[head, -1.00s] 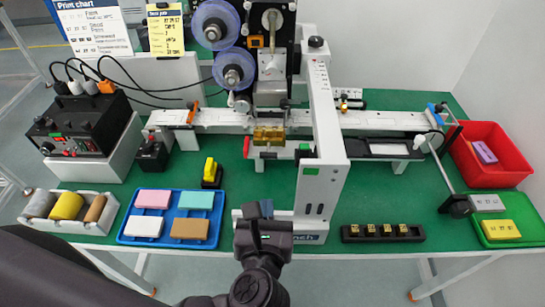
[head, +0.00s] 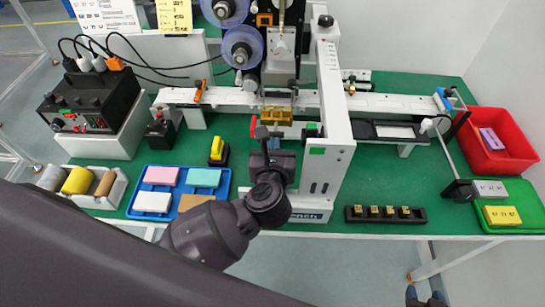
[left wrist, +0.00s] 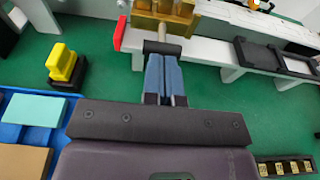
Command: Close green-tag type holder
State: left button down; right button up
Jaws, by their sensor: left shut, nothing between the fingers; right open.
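The brass type holder (head: 278,115) sits under the print head in the middle of the machine and shows at the top of the left wrist view (left wrist: 172,14). A dark handle bar (left wrist: 162,47) sticks out from its front. A small green tag (head: 312,130) is right of the holder, and a red tag (left wrist: 120,33) is at its left. My left gripper (left wrist: 163,62) is shut and empty, its blue fingertips right at the handle bar; contact cannot be told. My right gripper (head: 425,294) shows only its tips at the bottom edge, apart and empty.
The white machine column (head: 333,130) stands close right of my left gripper. A yellow-black stamp (head: 217,152) and a blue tray (head: 138,187) of coloured blocks lie left. A black type rack (head: 385,214) lies front right; a red bin (head: 500,165) stands far right.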

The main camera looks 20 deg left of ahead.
aim_at(275, 133)
pick_arm(q)
jog(key=shift+w+a+f, duration=0.15)
jog(key=shift+w+a, duration=0.05)
jog(key=shift+w, duration=0.45)
jog(key=x, duration=0.3)
jog(key=shift+w+r, duration=0.1)
jog(key=shift+r, duration=0.2)
jog(key=shift+w+a, duration=0.1)
jog(key=shift+w, duration=0.25)
jog(key=shift+s, duration=0.15)
